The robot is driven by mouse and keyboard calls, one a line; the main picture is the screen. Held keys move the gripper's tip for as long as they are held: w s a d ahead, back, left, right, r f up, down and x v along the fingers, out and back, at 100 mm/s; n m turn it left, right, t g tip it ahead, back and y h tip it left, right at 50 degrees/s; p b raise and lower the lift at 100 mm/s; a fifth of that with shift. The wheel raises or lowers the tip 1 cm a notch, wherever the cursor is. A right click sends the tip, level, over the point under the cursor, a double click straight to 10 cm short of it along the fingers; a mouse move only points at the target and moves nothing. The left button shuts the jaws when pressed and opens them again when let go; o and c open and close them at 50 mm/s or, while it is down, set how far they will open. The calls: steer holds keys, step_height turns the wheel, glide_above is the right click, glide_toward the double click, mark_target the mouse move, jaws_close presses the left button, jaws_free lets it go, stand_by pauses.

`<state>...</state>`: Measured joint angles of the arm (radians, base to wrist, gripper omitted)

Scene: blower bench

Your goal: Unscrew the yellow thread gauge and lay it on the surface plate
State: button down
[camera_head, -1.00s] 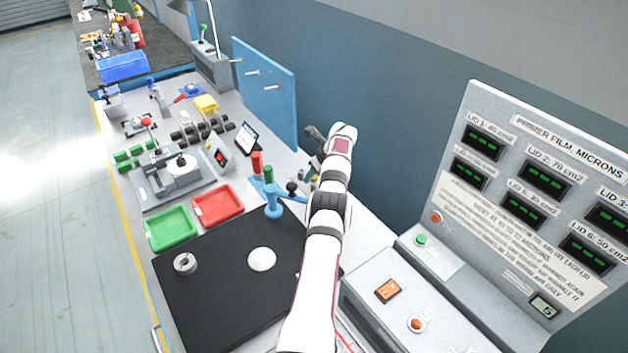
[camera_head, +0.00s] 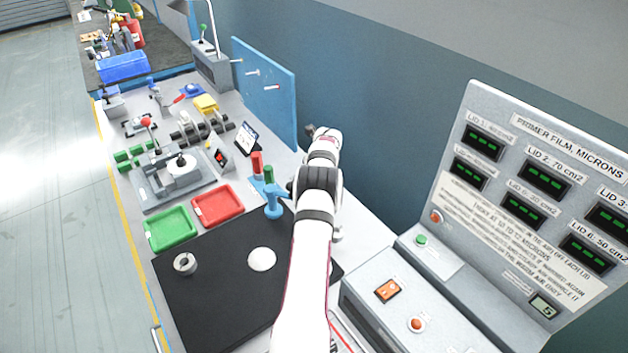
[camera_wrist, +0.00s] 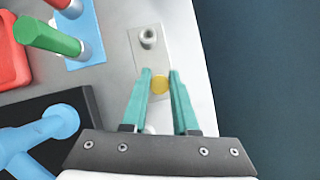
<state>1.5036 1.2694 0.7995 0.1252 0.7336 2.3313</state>
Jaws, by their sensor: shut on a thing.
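In the wrist view the yellow thread gauge (camera_wrist: 159,84) shows as a round yellow top between the teal fingertips. My gripper (camera_wrist: 159,80) is shut on it, one finger on each side. It is over the near end of a pale plate (camera_wrist: 139,62), which has a grey ring-like boss (camera_wrist: 148,38) beyond the gauge. Whether the gauge's thread is still engaged is hidden from above. The black surface plate (camera_head: 215,310) lies on the bench in the head view, and its corner shows in the wrist view (camera_wrist: 30,108). In the head view my arm hides the gripper and gauge.
A grey ring (camera_head: 184,263) and a white disc (camera_head: 262,259) lie on the black plate. A blue stand (camera_head: 273,203) is at its far edge, near red (camera_head: 256,165) and green (camera_head: 268,174) handles. Red (camera_head: 218,206) and green (camera_head: 170,229) trays stand beyond. The plate's front is clear.

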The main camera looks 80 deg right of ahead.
steer(key=n+t, duration=0.1)
steer(key=n, duration=0.2)
steer(key=shift+s+t+y, duration=0.1)
steer(key=shift+t+y, duration=0.2)
steer(key=shift+y, duration=0.1)
steer(key=shift+n, duration=0.7)
steer(key=c, duration=1)
jaws_free()
steer(key=shift+o, duration=0.2)
